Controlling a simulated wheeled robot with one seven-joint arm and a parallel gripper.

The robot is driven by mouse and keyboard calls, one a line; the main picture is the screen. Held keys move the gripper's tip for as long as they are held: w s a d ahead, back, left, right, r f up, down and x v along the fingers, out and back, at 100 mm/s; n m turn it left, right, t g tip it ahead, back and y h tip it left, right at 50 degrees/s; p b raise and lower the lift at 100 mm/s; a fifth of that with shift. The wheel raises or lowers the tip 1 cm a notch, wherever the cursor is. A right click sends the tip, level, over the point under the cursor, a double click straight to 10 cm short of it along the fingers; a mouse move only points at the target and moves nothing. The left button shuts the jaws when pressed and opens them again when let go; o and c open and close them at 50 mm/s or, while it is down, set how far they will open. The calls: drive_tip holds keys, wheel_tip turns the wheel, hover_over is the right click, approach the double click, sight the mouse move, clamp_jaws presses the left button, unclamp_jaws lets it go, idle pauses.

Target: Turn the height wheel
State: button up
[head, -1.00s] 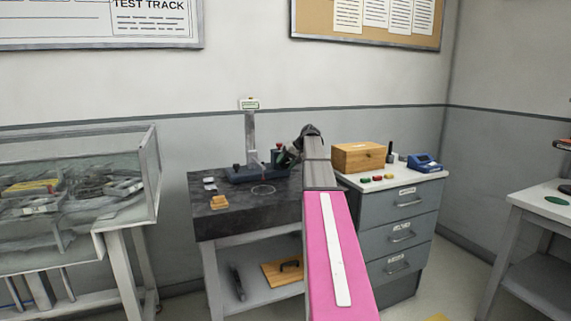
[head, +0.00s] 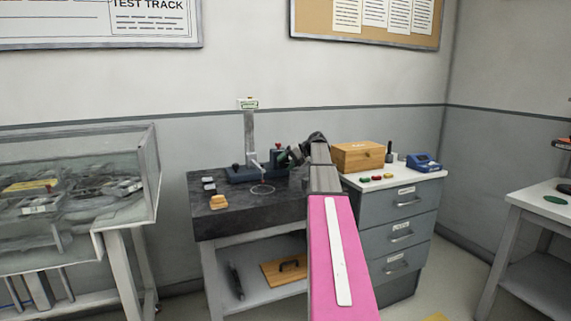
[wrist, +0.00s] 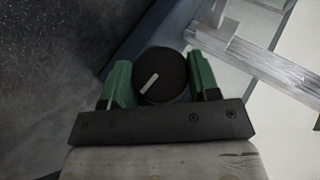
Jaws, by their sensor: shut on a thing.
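The height wheel (wrist: 161,77) is a round black knob with a white pointer line, seen in the wrist view. My gripper (wrist: 161,82) has green finger pads that sit on either side of the wheel and are shut on it. The white line points down and to the left in that view. In the head view the height gauge (head: 250,135) stands on the dark surface plate, with a blue base and an upright column. My gripper (head: 285,156) is at the right of its base, where the wheel itself is too small to make out.
The dark surface plate (head: 225,222) also bears small blocks and an orange piece (head: 218,202). A wooden box (head: 358,156) and a blue device (head: 423,163) stand on the drawer cabinet (head: 398,213) to the right. A glass case (head: 75,190) stands left.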

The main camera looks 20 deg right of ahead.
drive_tip(key=o, duration=0.9)
drive_tip(key=shift+d, duration=0.1)
drive_tip(key=v, duration=1)
drive_tip(key=shift+s+d+r, duration=0.15)
drive_tip(key=shift+d, duration=0.1)
